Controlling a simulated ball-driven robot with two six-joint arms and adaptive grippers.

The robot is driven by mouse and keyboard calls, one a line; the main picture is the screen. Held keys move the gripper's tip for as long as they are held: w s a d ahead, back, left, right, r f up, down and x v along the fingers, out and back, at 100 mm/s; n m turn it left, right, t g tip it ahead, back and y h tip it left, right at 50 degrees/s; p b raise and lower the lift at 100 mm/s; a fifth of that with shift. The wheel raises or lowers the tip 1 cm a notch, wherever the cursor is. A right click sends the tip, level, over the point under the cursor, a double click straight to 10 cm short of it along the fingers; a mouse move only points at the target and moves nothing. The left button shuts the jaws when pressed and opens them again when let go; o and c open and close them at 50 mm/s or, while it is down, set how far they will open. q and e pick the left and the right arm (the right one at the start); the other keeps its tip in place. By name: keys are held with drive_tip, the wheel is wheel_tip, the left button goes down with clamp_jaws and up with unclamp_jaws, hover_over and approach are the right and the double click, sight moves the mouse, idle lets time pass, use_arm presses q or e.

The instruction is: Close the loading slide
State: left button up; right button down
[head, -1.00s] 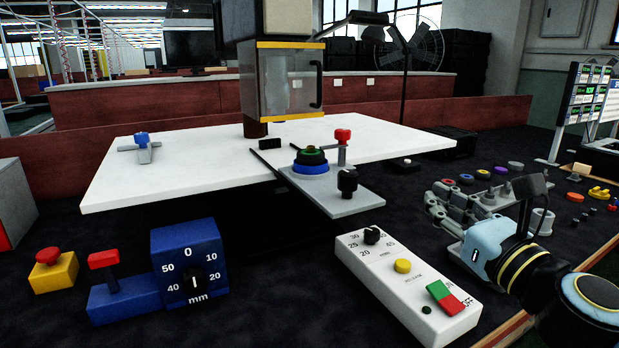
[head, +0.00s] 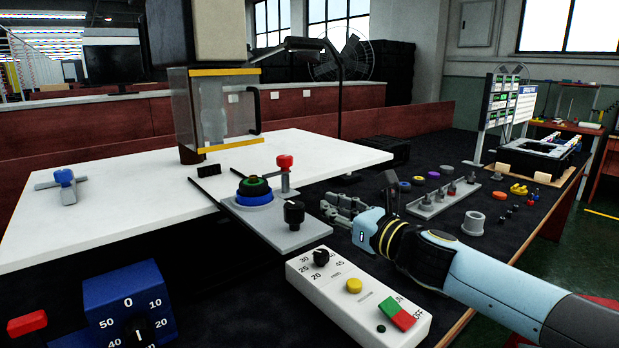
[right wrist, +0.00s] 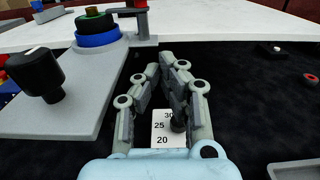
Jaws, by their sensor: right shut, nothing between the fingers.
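The loading slide is a grey plate (head: 283,238) sticking out from the front edge of the white table (head: 110,215). It carries a blue-based ring fixture (head: 254,192), a red-topped post (head: 285,172) and a black knob (head: 294,215) near its outer end. In the right wrist view the plate (right wrist: 60,128) and black knob (right wrist: 38,75) are on the left. My right gripper (head: 328,205) is shut and empty, just right of the slide's outer end and apart from the knob. Its fingertips show in the right wrist view (right wrist: 168,65). My left gripper is not in view.
A white control box (head: 350,300) with a dial, yellow button and green-red switch lies in front. A clear guard (head: 215,108) stands over the white table. A grey rack (head: 440,198) and several small coloured parts lie to the right. A blue dial box (head: 130,300) is at the lower left.

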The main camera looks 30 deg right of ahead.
sight(281, 199)
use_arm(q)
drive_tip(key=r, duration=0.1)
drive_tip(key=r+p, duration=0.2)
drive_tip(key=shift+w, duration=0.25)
use_arm(e)
drive_tip(key=w, duration=0.7)
drive_tip(key=shift+a, duration=0.3)
use_arm(q)
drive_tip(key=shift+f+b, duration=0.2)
drive_tip(key=shift+b, duration=0.1)
use_arm(e)
drive_tip(key=w, duration=0.4)
drive_tip(key=shift+w+a, duration=0.15)
drive_tip(key=shift+w, duration=0.05)
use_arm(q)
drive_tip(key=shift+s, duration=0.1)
use_arm(e)
drive_tip(key=shift+a+f, duration=0.1)
